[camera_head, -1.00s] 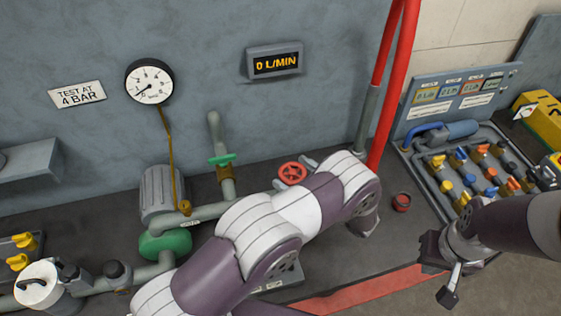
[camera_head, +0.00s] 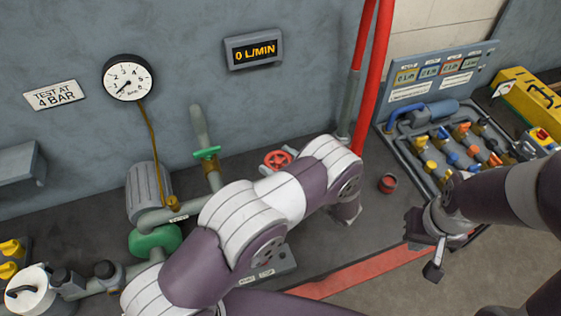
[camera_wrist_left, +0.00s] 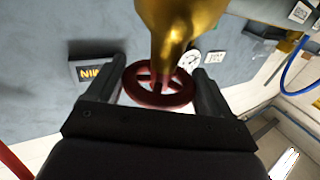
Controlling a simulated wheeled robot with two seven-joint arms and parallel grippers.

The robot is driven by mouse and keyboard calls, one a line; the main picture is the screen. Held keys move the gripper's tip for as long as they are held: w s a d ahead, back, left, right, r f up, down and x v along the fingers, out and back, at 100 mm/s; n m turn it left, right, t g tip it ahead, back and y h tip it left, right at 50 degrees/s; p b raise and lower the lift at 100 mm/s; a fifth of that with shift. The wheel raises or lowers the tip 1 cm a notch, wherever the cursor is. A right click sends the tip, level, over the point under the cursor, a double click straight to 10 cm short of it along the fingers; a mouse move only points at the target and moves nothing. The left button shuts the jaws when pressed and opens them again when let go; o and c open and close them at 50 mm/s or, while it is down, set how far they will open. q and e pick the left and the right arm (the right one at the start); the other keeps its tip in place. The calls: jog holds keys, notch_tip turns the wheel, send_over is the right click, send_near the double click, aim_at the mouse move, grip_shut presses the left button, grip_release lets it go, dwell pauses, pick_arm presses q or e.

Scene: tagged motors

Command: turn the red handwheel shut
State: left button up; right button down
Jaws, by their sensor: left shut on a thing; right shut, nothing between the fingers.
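The red handwheel (camera_head: 277,160) stands by the wall in the head view, partly covered by my left arm. In the left wrist view the red handwheel (camera_wrist_left: 146,98) sits between the fingers of my left gripper (camera_wrist_left: 158,80), below a brass valve body (camera_wrist_left: 168,28). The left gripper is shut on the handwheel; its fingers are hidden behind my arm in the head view. My right gripper (camera_head: 425,243) is shut and empty, at the right above the floor, apart from the wheel. The display (camera_head: 254,50) reads 0 L/MIN.
A round gauge (camera_head: 128,77) hangs beside a sign (camera_head: 54,95) reading TEST AT 4 BAR. Red pipes (camera_head: 375,70) rise behind my left arm. A yellow box (camera_head: 520,95) is far right.

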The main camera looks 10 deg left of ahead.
pick_arm(q)
jog(key=m+t+h, duration=0.2)
jog(key=t, duration=0.1)
jog(key=shift+s+a, duration=0.1)
jog(key=m+t+h, duration=0.3)
jog(key=shift+a+p, duration=0.1)
jog(key=shift+p, duration=0.25)
jog(key=m+t+h, duration=0.2)
jog(key=m+h, duration=0.1)
jog(key=h, duration=0.1)
jog(key=shift+s, duration=0.1)
jog(key=shift+m+t+h+b, duration=0.3)
jog(key=shift+m+t+h, duration=0.4)
jog(key=shift+m+h, duration=0.95)
jog(key=shift+h, duration=0.85)
jog(key=o, duration=0.8)
jog(key=shift+o, duration=0.7)
jog(key=shift+w, duration=0.25)
jog(key=shift+f, duration=0.1)
